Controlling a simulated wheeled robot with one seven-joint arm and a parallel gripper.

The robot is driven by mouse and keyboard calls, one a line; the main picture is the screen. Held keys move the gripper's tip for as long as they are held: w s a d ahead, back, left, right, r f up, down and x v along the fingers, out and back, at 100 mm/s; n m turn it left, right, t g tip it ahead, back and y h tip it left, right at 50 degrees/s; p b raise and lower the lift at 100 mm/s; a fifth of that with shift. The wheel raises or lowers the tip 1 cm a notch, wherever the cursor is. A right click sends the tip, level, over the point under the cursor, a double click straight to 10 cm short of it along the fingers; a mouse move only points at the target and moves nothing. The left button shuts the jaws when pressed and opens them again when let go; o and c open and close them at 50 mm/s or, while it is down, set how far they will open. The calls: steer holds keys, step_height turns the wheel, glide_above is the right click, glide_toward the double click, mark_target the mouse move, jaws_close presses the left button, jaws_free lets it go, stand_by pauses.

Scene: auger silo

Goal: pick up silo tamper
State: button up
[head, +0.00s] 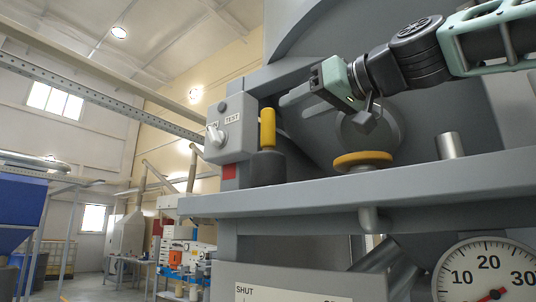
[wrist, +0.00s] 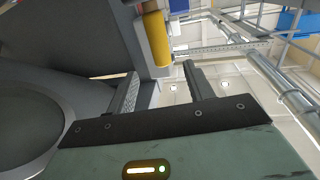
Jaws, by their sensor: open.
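The silo tamper, with an upright yellow handle (head: 268,128) on a dark grey block (head: 267,168), stands on the grey ledge beside the switch box. In the wrist view a yellow cylinder (wrist: 157,40), which looks like its handle, shows ahead of the fingers, in line with the gap between them. My gripper (head: 325,112) is above the ledge, to the right of the tamper and slightly higher than the handle's middle. It is open, with nothing between the fingers (wrist: 160,88). The fingers look apart from the handle. The exact distance cannot be told.
A yellow disc (head: 362,160) sits on the grey ledge (head: 400,190) under my gripper. A metal cylinder (head: 450,145) stands farther right. The switch box (head: 231,128), with a knob, is left of the tamper. A dial gauge (head: 487,275) is below the ledge.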

mark_target(273, 118)
steer(key=p+x, duration=0.1)
steer(key=x, duration=0.3)
steer(key=shift+w+a+p, duration=0.2)
steer(key=shift+a+p, duration=0.05)
steer(key=shift+p, duration=0.05)
steer(key=p+x, duration=0.3)
steer(key=x, duration=0.1)
steer(key=shift+w+a, duration=0.2)
steer(key=shift+a, duration=0.1)
steer(key=shift+w+a, duration=0.15)
steer(key=shift+w, duration=0.05)
jaws_close()
